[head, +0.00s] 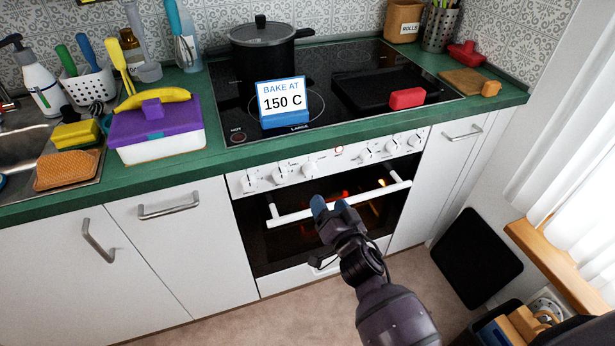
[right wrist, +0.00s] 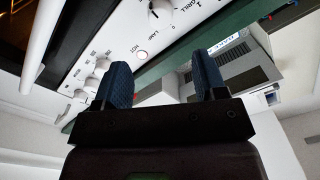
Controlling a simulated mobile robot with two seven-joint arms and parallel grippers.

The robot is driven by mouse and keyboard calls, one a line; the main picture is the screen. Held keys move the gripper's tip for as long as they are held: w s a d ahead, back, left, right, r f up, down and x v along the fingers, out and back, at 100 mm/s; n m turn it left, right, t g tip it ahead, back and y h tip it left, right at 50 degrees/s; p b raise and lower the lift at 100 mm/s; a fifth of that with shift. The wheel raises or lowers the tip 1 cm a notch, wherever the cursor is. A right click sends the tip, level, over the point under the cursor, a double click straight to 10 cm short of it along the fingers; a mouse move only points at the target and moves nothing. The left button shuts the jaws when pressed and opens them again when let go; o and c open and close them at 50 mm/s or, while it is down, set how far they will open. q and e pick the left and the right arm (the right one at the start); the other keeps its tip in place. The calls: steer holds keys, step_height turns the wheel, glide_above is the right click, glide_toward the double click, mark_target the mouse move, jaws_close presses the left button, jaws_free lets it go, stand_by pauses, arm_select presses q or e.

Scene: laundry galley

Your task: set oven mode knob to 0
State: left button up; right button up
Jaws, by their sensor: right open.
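In the head view the oven's white control panel (head: 352,154) carries two groups of white knobs with a small indicator between them. The knob nearest the indicator on its left (head: 310,169) appears to be the mode knob. In the right wrist view a knob (right wrist: 162,12) has "LAMP" and "GRILL" printed beside it; its top is cut off and its setting is unclear. My right gripper (head: 330,205) is open and empty, in front of the oven door handle and below the panel. Its blue fingers (right wrist: 158,85) are apart from the knobs. My left gripper is out of view.
The white door handle (head: 288,217) crosses the oven front close behind my right gripper. A "BAKE AT 150 C" sign (head: 282,100), a black pot (head: 262,48) and a red block (head: 407,98) stand on the hob. The floor before the oven is partly clear.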

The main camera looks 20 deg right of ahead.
mark_target(312, 174)
steer(key=w, duration=0.4)
steer(key=w+b, duration=0.1)
steer(key=w, duration=0.4)
steer(key=shift+w+a+f, duration=0.1)
steer(key=shift+a, duration=0.1)
steer(key=shift+w+b, duration=0.3)
steer(key=shift+w, duration=0.45)
steer(key=shift+c, duration=0.4)
steer(key=c, duration=0.8)
